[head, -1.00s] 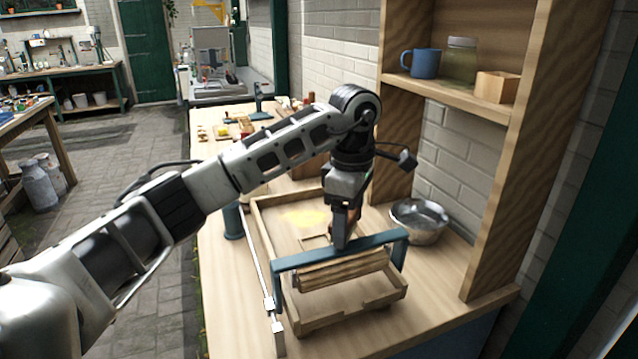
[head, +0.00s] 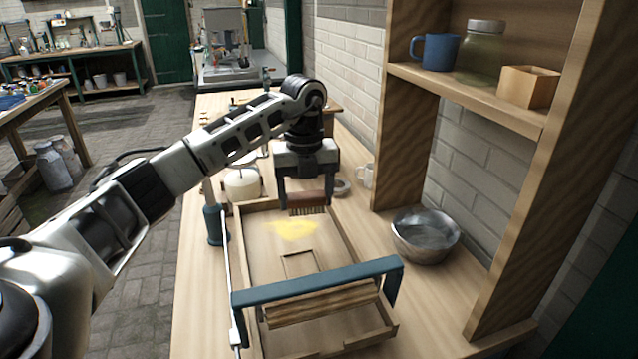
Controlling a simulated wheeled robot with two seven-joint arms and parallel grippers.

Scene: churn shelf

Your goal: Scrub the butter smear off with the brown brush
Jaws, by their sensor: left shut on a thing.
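The yellow butter smear (head: 293,230) lies on the floor of the wooden tray (head: 345,255), toward its far end. My left gripper (head: 307,200) is shut on the brown brush (head: 308,197), whose bristles point down. It holds the brush at the tray's far end, just beyond the smear in the picture. I cannot tell whether the bristles touch the tray. My right gripper is not in view.
A blue-handled frame with a ribbed wooden roller (head: 320,303) spans the tray's near part. A metal bowl (head: 425,235) stands right of the tray, below a shelf (head: 470,95) with a blue mug (head: 435,52), a jar and a wooden box. A white pot (head: 242,184) stands behind.

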